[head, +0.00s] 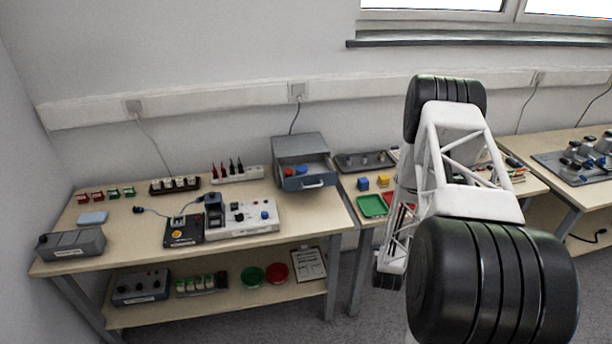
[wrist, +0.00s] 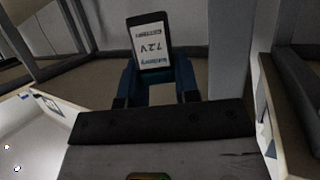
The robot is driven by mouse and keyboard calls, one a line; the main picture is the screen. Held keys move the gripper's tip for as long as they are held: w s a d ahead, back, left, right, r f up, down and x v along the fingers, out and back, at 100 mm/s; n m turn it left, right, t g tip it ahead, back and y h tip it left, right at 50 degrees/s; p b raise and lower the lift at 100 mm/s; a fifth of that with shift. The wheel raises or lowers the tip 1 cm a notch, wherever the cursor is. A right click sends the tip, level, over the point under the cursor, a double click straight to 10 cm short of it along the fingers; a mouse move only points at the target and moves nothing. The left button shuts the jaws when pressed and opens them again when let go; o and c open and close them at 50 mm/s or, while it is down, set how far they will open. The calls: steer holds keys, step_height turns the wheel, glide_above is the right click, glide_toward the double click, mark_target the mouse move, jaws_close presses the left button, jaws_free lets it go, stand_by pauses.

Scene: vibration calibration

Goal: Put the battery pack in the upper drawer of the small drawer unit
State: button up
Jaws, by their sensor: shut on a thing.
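The battery pack (wrist: 150,45) is a dark block with a white label reading 7.2 V. In the wrist view it stands between the blue-and-black fingers of my gripper (wrist: 156,82), which is shut on it. The small grey drawer unit (head: 299,144) stands at the back right of the left table in the head view. One drawer (head: 307,183) is pulled out toward the front, with a red and a blue thing inside. I cannot tell for sure whether it is the upper one. My gripper and the battery pack do not show in the head view.
A grey device with a dark box (head: 184,231) stands on the left table. Table legs and edges surround my gripper in the wrist view.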

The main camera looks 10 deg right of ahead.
steer(key=s+d+r+m+g+h, duration=0.1)
steer(key=s+d+r+m+h, duration=0.15)
steer(key=d, duration=0.65)
steer(key=s+d+r+m+g+h, duration=0.1)
steer(key=s+d, duration=0.2)
steer(key=d, duration=0.6)
steer(key=w+d+r+n+t+y, duration=0.1)
steer(key=w+d+r, duration=0.1)
steer(key=d+r, duration=0.65)
steer(key=w+d+r+n+y, duration=0.1)
steer(key=d+r, duration=0.4)
steer(key=r, duration=0.6)
steer(key=w+a+r+n+t+y, duration=0.1)
steer(key=w+a+r+n+y, duration=0.25)
steer(key=a, duration=0.55)
steer(key=w+a+r+n+t+y, duration=0.15)
steer(key=w+a, duration=0.25)
steer(key=a, duration=0.5)
steer(key=w+a+r+n+y, duration=0.3)
steer(key=w+a+y, duration=0.1)
steer(key=a, duration=0.4)
steer(key=s+a+r+n+g+y, duration=0.1)
steer(key=a+r+n+g+y, duration=0.1)
steer(key=a, duration=1.1)
steer(key=s+a+r+n+g+y, duration=0.1)
steer(key=a+n+y, duration=0.4)
steer(key=a, duration=0.9)
steer(key=shift+r+g, duration=0.65)
steer(key=shift+r, duration=0.05)
